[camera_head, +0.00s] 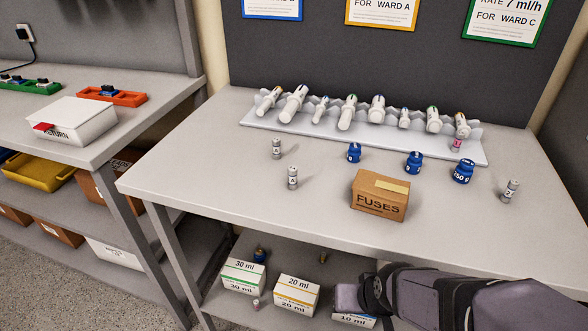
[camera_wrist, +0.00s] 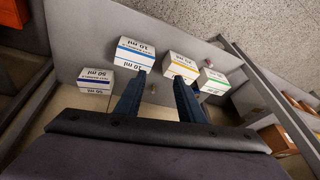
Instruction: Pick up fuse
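A cardboard box marked FUSES (camera_head: 380,196) sits on the table top. Small silver cylinders with labels stand at the left (camera_head: 276,147), nearer the front (camera_head: 292,177) and at the right (camera_head: 510,190); I cannot tell if they are fuses. My gripper (camera_wrist: 160,76) is open and empty, low by the shelf boxes.
Shelf boxes are 30 ml (camera_head: 242,276), 20 ml (camera_head: 297,295), 10 ml (camera_wrist: 133,55) and 50 ml (camera_wrist: 97,80). A small pink-marked cylinder (camera_wrist: 212,64) stands near the 30 ml box. The table's front edge overhangs the shelf. A white rack (camera_head: 300,124) holds several syringes; blue weights (camera_head: 413,162) stand before it.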

